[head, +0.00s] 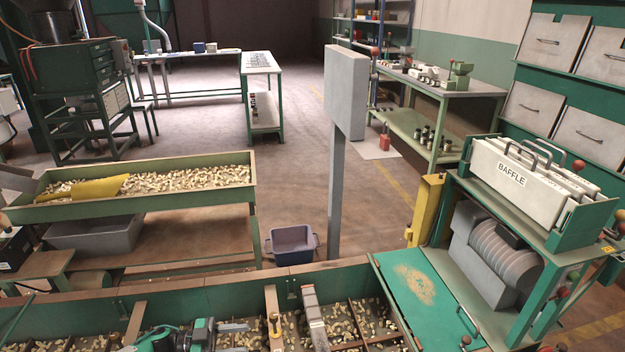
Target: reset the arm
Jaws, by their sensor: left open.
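My left gripper (245,338) is at the bottom of the head view, low over the green front trough (180,298). Its jaws point right and are apart, with nothing visible between them. Its wrist comes in from the lower left, and much of the arm is cut off by the bottom edge. Loose nuts (262,330) lie in the trough around and beyond the jaws. My right gripper is not in view.
A brown divider (272,302) and a grey upright bar (314,318) stand right of the jaws. Behind are a nut-filled tray (165,205), a blue-grey bin (292,240) and a grey panel on a post (345,95). A machine with a BAFFLE box (510,172) stands right.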

